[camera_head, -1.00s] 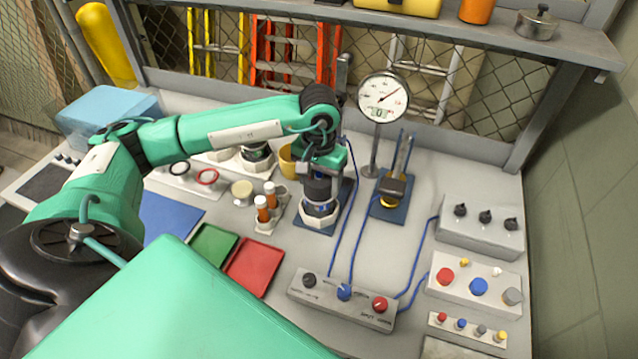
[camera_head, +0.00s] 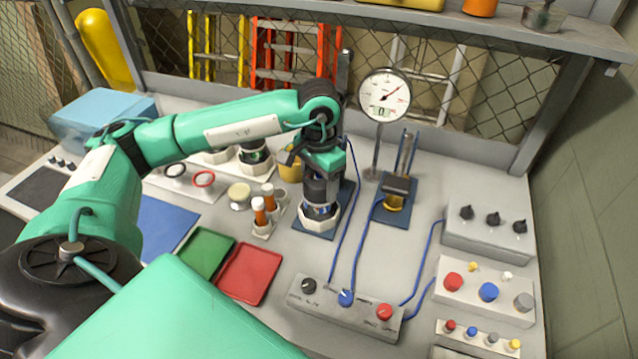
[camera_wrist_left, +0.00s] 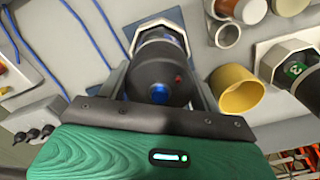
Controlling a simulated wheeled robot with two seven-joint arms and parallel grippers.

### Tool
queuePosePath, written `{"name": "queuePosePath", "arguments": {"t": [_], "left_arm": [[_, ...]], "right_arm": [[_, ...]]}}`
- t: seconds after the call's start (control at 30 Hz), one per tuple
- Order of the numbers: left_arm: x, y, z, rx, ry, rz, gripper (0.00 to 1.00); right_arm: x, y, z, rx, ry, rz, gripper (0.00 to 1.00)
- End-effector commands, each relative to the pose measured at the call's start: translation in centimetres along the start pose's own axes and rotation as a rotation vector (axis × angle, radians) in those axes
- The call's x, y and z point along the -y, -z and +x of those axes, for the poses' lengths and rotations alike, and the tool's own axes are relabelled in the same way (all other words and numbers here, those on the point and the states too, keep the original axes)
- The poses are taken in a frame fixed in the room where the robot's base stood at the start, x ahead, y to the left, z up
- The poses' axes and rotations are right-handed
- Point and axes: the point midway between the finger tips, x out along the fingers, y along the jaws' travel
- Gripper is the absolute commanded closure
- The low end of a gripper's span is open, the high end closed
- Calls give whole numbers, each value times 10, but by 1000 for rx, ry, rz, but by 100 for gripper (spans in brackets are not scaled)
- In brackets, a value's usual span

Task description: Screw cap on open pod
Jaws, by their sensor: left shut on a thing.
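My left gripper (camera_head: 320,182) reaches down over a dark cylindrical cap (camera_head: 315,190), with its fingers shut on either side of it. The cap is upright on a pod (camera_head: 320,209) with a bluish band, in a white octagonal holder (camera_head: 318,225) on a blue plate. In the left wrist view the dark cap (camera_wrist_left: 158,75), with a blue dot and a small red mark, sits between my fingers (camera_wrist_left: 160,85). The white holder (camera_wrist_left: 155,27) shows beyond it. The seam between cap and pod is too small to judge. My right gripper is not in view.
A yellow cup (camera_head: 290,166) and another pod in a holder (camera_head: 254,158) stand close to the left. A dial gauge (camera_head: 384,95) on a stand is at the right. Blue cables run to a control box (camera_head: 345,308) in front.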

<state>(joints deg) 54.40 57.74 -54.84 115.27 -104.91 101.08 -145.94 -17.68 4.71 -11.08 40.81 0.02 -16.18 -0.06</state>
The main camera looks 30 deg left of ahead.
Motion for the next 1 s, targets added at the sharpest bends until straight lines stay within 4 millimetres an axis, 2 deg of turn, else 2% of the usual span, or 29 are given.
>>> {"name": "queuePosePath", "arguments": {"t": [0.33,0.67,0.7,0.8,1.0], "left_arm": [[0,0,1,-1,0,105,56],[0,0,0,-1,0,118,56],[0,0,0,-1,0,118,30],[0,0,0,-1,0,117,10],[0,0,0,0,0,117,10]], "right_arm": [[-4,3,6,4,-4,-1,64],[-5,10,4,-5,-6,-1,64],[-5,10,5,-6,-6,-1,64],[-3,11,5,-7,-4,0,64],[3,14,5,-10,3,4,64]]}}
